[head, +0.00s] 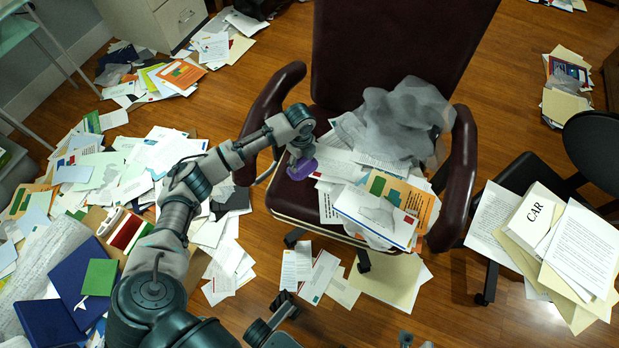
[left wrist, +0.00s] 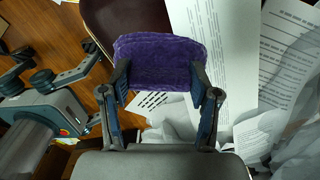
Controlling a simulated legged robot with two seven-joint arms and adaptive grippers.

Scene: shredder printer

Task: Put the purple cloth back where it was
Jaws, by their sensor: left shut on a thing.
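The purple cloth (head: 302,171) is a small, fuzzy folded piece. It is in my left gripper (head: 301,160), over the left part of the seat of the dark red office chair (head: 390,45). In the left wrist view the cloth (left wrist: 160,60) sits between the two fingertips, which are shut on it. I cannot tell whether the cloth touches the seat. My right gripper (left wrist: 50,58) shows at the left of the left wrist view, with its fingers spread and nothing between them. It is partly seen low in the head view.
Papers, an orange envelope (head: 401,198) and a crumpled grey translucent bag (head: 402,115) cover much of the seat. The chair's armrests (head: 269,100) rise on both sides. A paper pile (head: 585,250) is at the right, and loose papers (head: 130,165) cover the floor at the left.

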